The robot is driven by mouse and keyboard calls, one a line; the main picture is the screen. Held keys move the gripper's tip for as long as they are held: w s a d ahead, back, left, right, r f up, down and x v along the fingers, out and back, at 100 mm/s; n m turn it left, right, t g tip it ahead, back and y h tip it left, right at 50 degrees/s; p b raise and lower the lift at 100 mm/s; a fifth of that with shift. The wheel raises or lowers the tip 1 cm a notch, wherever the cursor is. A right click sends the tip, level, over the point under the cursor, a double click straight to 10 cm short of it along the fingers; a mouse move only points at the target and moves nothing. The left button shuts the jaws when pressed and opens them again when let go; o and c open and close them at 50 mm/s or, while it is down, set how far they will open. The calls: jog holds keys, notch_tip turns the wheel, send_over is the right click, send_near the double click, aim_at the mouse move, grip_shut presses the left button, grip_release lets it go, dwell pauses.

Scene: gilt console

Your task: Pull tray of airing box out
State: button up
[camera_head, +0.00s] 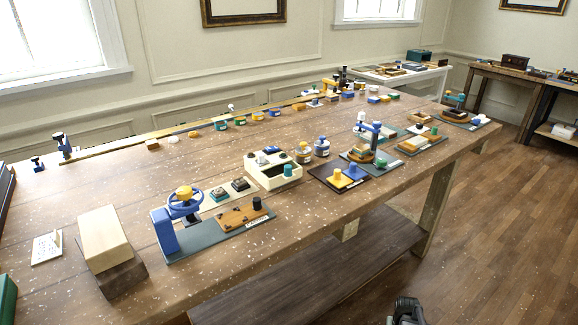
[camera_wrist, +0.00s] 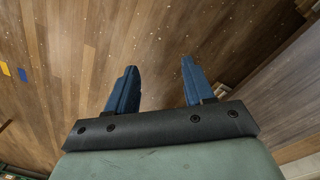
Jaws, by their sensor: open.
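A cream box (camera_head: 262,177) with openings in its top stands near the middle of the long workbench. A green knob (camera_head: 288,169) shows at its right front; the box may be the airing box, but no label is readable. I cannot clearly make out a tray or how far out it is. My gripper (camera_wrist: 159,70) is open and empty in the wrist view, its two blue fingers apart above the wooden floor. In the head view a dark part of my arm (camera_head: 406,312) shows at the bottom edge, off the bench and well away from the box.
The workbench (camera_head: 330,205) has a lower shelf (camera_head: 325,265). A blue handwheel press (camera_head: 180,205) stands left of the cream box, and two jars (camera_head: 321,147) and a dark board with yellow and blue knobs (camera_head: 340,181) stand right. Floor is clear in front.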

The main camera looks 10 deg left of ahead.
jog(key=w+d+r+t+h, duration=0.1)
jog(key=w+d+r+t, duration=0.1)
jog(key=w+d+r, duration=0.45)
jog(key=w+d+r+m+t+h, duration=0.15)
jog(key=w+d+r, duration=0.25)
jog(key=w+r, duration=0.6)
jog(key=w+d+r+t, duration=0.3)
jog(key=w+d+r, duration=0.3)
jog(key=w+r, duration=0.25)
jog(key=w+a+r+n+t, duration=0.1)
jog(key=w+a+r, duration=0.25)
jog(key=r, duration=0.55)
jog(key=w+a+r+n+t, duration=0.1)
jog(key=w+a+r+t, duration=0.1)
jog(key=w+r, duration=0.5)
jog(key=a+r+n, duration=0.3)
jog(key=a+r, duration=0.6)
jog(key=r, duration=0.4)
notch_tip(320, 180, up, 12)
jog(key=n+g+y, duration=0.4)
jog(key=g+y, duration=0.1)
jog(key=g, duration=0.1)
send_over(289, 167)
jog(key=s+d, duration=0.3)
jog(key=s, duration=0.2)
jog(key=x, duration=1.3)
jog(key=shift+w+a, duration=0.4)
jog(key=shift+w, duration=0.05)
